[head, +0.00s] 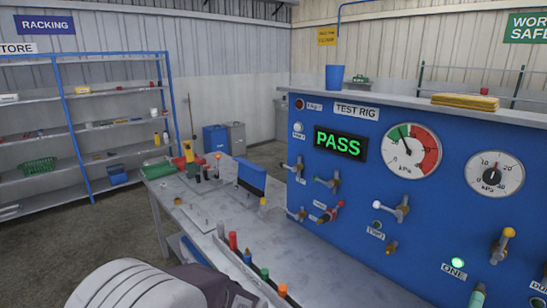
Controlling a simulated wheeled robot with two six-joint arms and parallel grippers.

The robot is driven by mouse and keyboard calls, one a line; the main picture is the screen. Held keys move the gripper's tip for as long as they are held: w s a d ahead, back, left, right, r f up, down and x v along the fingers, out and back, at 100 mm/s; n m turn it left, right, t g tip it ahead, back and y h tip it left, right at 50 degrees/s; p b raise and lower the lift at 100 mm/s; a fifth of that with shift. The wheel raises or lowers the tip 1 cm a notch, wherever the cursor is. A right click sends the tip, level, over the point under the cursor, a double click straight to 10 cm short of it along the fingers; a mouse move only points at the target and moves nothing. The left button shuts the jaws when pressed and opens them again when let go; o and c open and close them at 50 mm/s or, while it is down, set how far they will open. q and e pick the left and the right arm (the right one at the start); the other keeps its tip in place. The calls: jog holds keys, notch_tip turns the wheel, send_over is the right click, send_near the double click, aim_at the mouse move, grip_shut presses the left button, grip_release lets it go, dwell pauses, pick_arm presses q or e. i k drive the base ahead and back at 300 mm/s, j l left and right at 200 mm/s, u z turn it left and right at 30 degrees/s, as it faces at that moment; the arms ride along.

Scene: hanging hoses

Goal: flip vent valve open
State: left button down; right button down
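The blue test rig panel (420,270) stands on the right with a lit green PASS display (340,143). Neither of my grippers shows in the head view.
A grey bench (205,215) with tools runs left of the rig. Several coloured-topped items stand along its front edge, including a red one (233,240). Two dials, a green-red gauge (411,151) and a white gauge (494,175), are on the panel. Blue shelving (66,105) stands far left.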

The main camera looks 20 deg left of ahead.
aim_at(293, 169)
jog(key=i+j+z, duration=0.1)
jog(key=j, duration=0.6)
jog(key=i+j+z, duration=0.1)
jog(key=j, duration=0.55)
jog(key=i+j+z, duration=0.1)
jog(key=j, duration=0.6)
jog(key=i+j, duration=0.1)
jog(key=j, duration=0.6)
jog(key=z, duration=0.05)
